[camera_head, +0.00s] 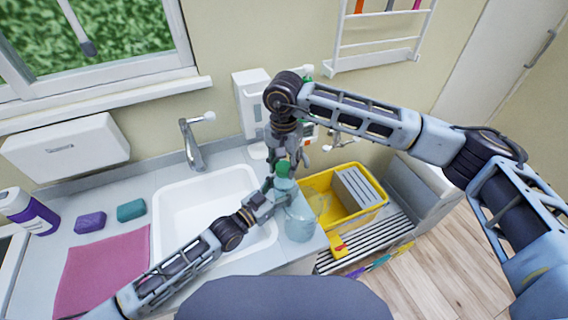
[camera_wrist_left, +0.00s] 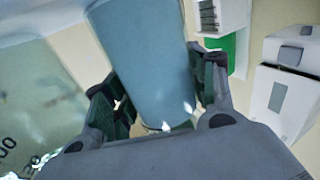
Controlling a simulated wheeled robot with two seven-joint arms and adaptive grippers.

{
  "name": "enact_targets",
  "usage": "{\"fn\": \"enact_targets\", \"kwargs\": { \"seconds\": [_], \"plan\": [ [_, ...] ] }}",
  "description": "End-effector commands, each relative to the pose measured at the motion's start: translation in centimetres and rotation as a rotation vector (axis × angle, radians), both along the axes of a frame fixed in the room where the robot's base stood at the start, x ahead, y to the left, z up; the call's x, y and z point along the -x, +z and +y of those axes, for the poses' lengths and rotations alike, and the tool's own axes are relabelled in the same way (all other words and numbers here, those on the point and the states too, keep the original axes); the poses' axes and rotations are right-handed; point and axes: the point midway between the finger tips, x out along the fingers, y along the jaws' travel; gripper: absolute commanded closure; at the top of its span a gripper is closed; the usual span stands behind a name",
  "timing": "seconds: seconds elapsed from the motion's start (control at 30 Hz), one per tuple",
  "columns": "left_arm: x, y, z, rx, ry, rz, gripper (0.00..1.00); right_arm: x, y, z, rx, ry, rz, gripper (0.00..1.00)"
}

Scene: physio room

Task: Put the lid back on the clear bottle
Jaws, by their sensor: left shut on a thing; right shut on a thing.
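The pale blue-tinted bottle (camera_head: 283,186) stands roughly upright above the right edge of the counter in the head view. My left gripper (camera_head: 270,197) is shut on it from the left. In the left wrist view the bottle (camera_wrist_left: 145,60) shows as a blue cylinder between the fingers. The green lid (camera_head: 282,168) is at the top of the bottle, and my right gripper (camera_head: 285,164) is shut on it from above. Lid and bottle top look very close or touching; I cannot tell whether the lid is seated. The gripper fingers partly hide both.
A clear jug (camera_head: 299,223) stands close by on the counter edge; its markings show in the left wrist view (camera_wrist_left: 35,115). The white sink (camera_head: 185,228) is left, the yellow tub (camera_head: 374,213) right. A wall dispenser (camera_head: 250,105) is behind my right gripper.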

Motion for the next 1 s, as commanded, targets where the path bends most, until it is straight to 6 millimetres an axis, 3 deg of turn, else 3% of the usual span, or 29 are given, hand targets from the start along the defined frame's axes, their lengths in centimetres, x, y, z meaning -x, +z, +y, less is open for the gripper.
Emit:
{"fn": "enact_targets", "kwargs": {
  "seconds": [0.1, 0.37, 1.0],
  "plan": [
    [-0.01, 0.0, 0.01, 0.001, 0.0, 0.001, 1.0, 0.0, 0.0, -0.02, 0.001, 0.0, 0.0, 0.9],
    [-0.02, 0.0, 0.02, 0.001, 0.001, 0.001, 1.0, 0.01, -0.01, -0.03, 0.001, -0.071, 0.0, 0.9],
    [-0.04, -0.01, 0.04, 0.001, 0.001, 0.001, 1.0, 0.04, -0.05, -0.02, 0.001, -0.577, 0.001, 0.9]
  ]
}}
